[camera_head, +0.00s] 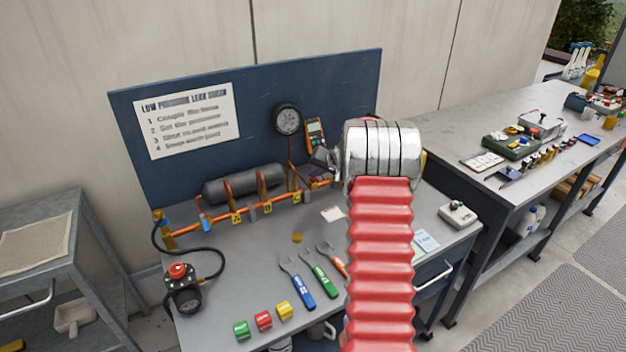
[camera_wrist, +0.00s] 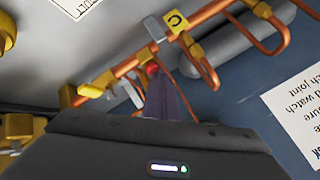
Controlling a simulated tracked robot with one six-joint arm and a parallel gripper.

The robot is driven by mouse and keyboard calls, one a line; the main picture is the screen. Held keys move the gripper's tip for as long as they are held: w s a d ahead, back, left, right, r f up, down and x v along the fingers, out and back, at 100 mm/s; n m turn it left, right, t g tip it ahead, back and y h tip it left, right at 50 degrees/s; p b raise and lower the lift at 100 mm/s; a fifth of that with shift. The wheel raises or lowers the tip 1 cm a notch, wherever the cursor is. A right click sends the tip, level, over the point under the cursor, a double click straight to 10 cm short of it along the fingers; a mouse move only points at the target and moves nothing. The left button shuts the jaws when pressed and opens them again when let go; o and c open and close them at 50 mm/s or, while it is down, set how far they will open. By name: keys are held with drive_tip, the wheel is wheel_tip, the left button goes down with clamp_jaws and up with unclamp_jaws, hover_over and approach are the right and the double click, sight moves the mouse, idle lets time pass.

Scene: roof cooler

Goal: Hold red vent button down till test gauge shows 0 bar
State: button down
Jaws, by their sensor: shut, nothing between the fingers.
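My gripper (camera_head: 322,164) is shut, with nothing held. Its dark tip points down at the right end of the orange pipe run (camera_head: 285,203). In the wrist view my gripper (camera_wrist: 160,88) reaches a small red button-like part (camera_wrist: 152,70) beside the pipe. The tip overlaps this part; I cannot tell whether it is pressed. A round black gauge (camera_head: 287,120) hangs on the blue back panel; its reading is too small to make out. A second gauge (camera_head: 187,301) with a red knob (camera_head: 178,270) stands at the bench's left, joined to the pipe by a black hose.
A grey cylinder (camera_head: 245,184) lies behind the pipes. Tools (camera_head: 298,284) and coloured blocks (camera_head: 263,320) lie on the bench front. An orange meter (camera_head: 316,133) hangs by the gauge. A small white device (camera_head: 457,214) sits at the right. My red arm covers part of the bench.

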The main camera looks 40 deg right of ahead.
drive_tip(key=shift+r, duration=0.6)
drive_tip(key=shift+r, duration=0.15)
wheel_tip(320, 180, up, 5)
drive_tip(key=shift+f, duration=0.1)
idle(0.5)
drive_tip(key=shift+d, duration=0.15)
idle(3.3)
drive_tip(key=shift+r+m+y, duration=0.15)
drive_tip(key=shift+r+m, duration=0.45)
drive_tip(key=shift+m, duration=2.25)
drive_tip(key=shift+r+m+y, duration=0.1)
drive_tip(key=shift+r+m, duration=0.55)
drive_tip(key=shift+m, duration=2.15)
drive_tip(key=shift+r+m+y, duration=0.15)
drive_tip(key=shift+r+m, duration=0.45)
drive_tip(key=shift+m, duration=2.25)
